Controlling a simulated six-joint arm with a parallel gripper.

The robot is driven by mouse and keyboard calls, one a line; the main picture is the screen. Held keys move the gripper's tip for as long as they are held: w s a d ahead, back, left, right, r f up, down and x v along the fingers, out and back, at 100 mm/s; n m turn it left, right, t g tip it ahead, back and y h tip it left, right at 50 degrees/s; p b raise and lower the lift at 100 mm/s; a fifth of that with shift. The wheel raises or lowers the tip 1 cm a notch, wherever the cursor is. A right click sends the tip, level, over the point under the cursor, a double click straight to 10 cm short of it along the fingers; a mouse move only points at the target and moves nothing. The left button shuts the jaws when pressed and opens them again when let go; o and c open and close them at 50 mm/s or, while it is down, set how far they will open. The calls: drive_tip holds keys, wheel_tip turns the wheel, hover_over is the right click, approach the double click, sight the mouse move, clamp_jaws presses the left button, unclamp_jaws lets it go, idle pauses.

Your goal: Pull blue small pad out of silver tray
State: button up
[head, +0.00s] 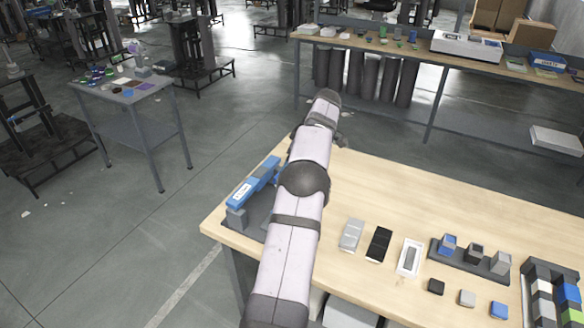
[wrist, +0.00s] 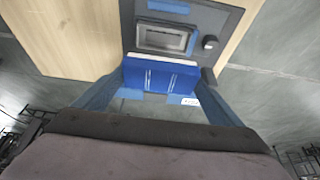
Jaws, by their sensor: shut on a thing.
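A blue pad (wrist: 160,75) with thin pale lines across it sits between the fingertips of my gripper (wrist: 162,82) in the wrist view. The two blue fingers press on its left and right sides. The silver tray (wrist: 164,38), a rectangular frame with a grey inside, is just beyond the pad in a dark holder (wrist: 205,22). I cannot tell whether the pad still touches the holder's edge. In the head view a blue finger with a white label shows at the table's left end, over a dark base (head: 261,208). My arm hides the pad and tray there.
On the wooden table (head: 400,190), to the right, are a grey block (head: 351,235), a black block (head: 378,244), a white tray (head: 410,257) and a dark rack of small blocks (head: 485,267). The table's middle and far side are clear. Its left edge is close to the holder.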

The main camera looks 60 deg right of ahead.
drive_tip(key=shift+r+p, duration=3.05)
drive_tip(key=shift+r, duration=0.05)
